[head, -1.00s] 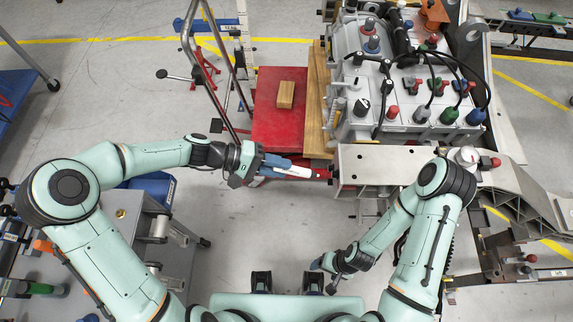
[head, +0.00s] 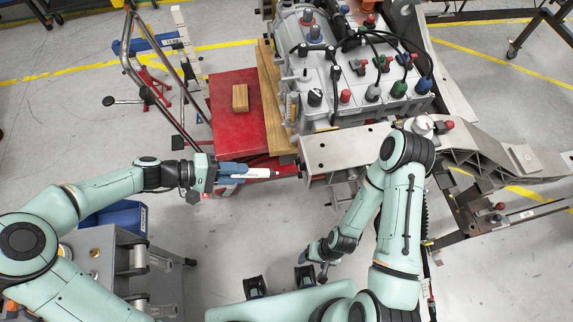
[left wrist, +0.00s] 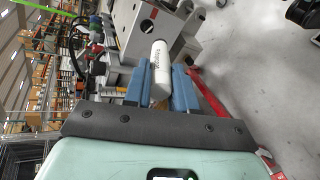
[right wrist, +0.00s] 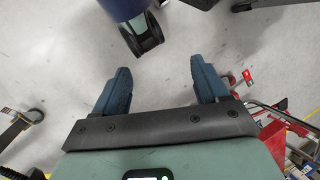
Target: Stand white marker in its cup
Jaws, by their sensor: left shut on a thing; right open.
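The white marker (head: 258,173) is in the jaws of my left gripper (head: 233,171), lying sideways in the head view with its free end to the right. In the left wrist view the marker (left wrist: 161,68) shows as a white barrel with dark lettering between the blue fingers (left wrist: 160,88), pointing away from the palm. Its free end is near the metal beam's end but looks apart from it. My right gripper (head: 318,262) is low at the centre; the right wrist view shows it open and empty (right wrist: 162,88). I cannot make out the marker's cup.
The metal beam (head: 335,148) lies right of the marker, below the grey engine block (head: 340,85) with cables and coloured caps. A red platform (head: 232,130) carries a wooden block (head: 240,97). A bent metal handle (head: 140,75) stands at left.

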